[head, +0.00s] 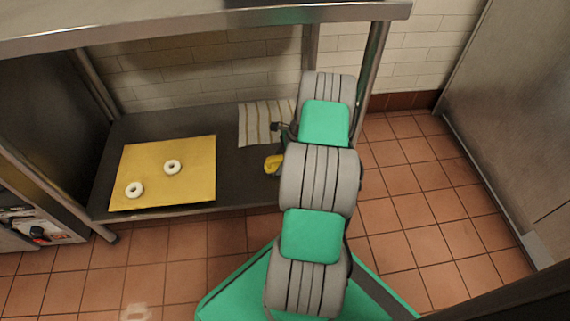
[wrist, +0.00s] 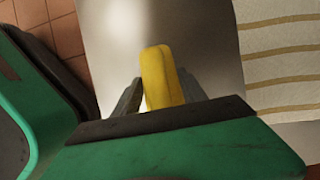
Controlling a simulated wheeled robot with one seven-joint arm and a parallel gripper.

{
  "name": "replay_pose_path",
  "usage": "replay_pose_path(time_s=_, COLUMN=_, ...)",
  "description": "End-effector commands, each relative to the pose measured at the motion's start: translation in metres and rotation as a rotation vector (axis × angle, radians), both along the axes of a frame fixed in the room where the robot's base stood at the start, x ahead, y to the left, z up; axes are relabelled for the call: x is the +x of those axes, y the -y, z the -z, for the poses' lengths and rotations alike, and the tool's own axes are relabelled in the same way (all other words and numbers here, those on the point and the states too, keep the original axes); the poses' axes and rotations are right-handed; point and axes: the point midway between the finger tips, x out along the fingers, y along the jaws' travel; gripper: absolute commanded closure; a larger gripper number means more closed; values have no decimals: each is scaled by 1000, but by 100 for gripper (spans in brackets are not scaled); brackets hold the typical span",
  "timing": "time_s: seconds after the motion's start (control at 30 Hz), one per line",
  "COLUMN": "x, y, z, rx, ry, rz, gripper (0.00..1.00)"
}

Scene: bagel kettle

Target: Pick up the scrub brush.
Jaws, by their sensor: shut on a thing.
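The scrub brush is a yellow thing (wrist: 161,78) standing up between the two fingers of my gripper (wrist: 160,95) in the wrist view. The dark fingers press on it from both sides, so my gripper is shut on it. In the head view the yellow brush (head: 273,163) shows just left of my arm, over the right part of the low dark shelf (head: 240,185). My arm hides part of it, and its bristles cannot be made out. I cannot tell whether it touches the shelf.
A striped cloth (head: 262,123) lies at the back of the shelf. A yellow board (head: 190,190) with two white rings (head: 173,167) lies to the left. A metal table top (head: 200,25) overhangs the shelf, with a leg (head: 371,75) right of my arm. Tiled floor (head: 420,200) is free at right.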

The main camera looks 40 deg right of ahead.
Motion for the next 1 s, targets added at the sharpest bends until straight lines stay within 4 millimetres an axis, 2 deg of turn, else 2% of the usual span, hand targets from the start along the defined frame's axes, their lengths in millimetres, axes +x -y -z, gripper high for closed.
replay_pose_path(time_s=0.1, x=0, y=0, z=0, rx=0, ry=0, rz=-1, gripper=100)
replay_pose_path(time_s=0.27, x=0, y=0, z=-4, rx=-1, ry=1, rz=-1, gripper=100)
replay_pose_path(time_s=0.37, x=1, y=0, z=-20, rx=-1, ry=1, rz=-1, gripper=100)
replay_pose_path(time_s=0.6, x=0, y=0, z=-80, rx=-1, ry=1, rz=0, gripper=100)
replay_pose_path(time_s=0.7, x=0, y=0, z=-95, rx=-1, ry=1, rz=0, gripper=100)
replay_pose_path(time_s=0.8, x=0, y=0, z=-101, rx=0, ry=0, rz=0, gripper=100)
replay_pose_path(time_s=1.0, x=0, y=0, z=-100, rx=0, ry=0, rz=0, gripper=100)
